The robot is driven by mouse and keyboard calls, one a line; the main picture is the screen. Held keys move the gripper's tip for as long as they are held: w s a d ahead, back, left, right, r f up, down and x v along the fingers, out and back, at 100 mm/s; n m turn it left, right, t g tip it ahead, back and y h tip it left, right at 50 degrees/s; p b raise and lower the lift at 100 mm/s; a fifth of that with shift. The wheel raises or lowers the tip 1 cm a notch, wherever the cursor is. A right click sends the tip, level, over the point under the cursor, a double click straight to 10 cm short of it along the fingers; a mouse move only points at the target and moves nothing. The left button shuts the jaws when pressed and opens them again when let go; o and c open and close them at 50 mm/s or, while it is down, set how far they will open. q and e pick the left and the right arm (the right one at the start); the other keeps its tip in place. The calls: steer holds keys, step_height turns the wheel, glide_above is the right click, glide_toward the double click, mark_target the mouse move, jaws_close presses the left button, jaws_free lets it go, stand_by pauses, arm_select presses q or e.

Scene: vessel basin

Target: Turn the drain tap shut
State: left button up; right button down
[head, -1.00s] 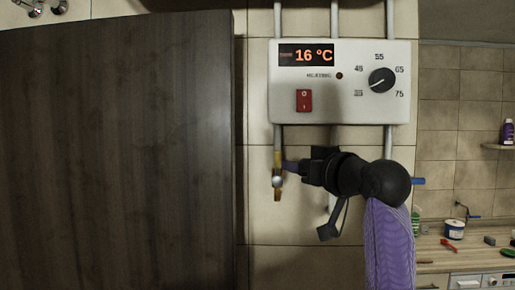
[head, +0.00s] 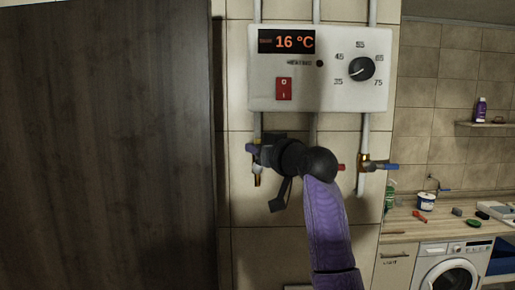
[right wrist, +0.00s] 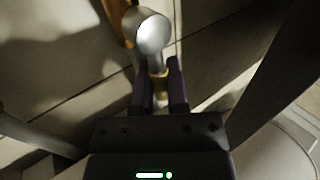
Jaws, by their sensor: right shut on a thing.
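The drain tap (head: 257,181) is a brass fitting at the lower end of the left pipe under the white heater box. My right gripper (head: 252,148) reaches it from the right and hides most of its handle. In the right wrist view, the right gripper (right wrist: 160,88) has its two purple fingers on either side of a small brass part of the drain tap (right wrist: 158,77), shut on it. A silver rounded piece shows just past the fingertips. The handle's exact angle cannot be told. My left gripper is not in view.
The heater box (head: 320,98) hangs above, with a red switch and a dial. A valve with a blue handle (head: 390,167) sits to the right; a red handle end (head: 341,167) shows beside my arm. A dark cabinet (head: 105,150) stands close on the left.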

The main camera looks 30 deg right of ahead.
stand_by(0.3)
steer(key=s+d+f+m+t+h+b, duration=0.1)
steer(key=m+h, duration=0.5)
steer(key=m, duration=0.6)
steer(key=s+d+f+m+t+h+b, duration=0.1)
steer(key=m+h+b, duration=0.5)
steer(key=m, duration=0.6)
steer(key=shift+s+d+f+m+t+h, duration=0.15)
steer(key=shift+d+f+m+t+h, duration=0.25)
steer(key=shift+d+f+h, duration=0.7)
steer(key=shift+a+f+y, duration=0.2)
steer(key=shift+f+y, duration=0.05)
steer(key=shift+y, duration=0.05)
steer(key=c, duration=0.7)
jaws_free()
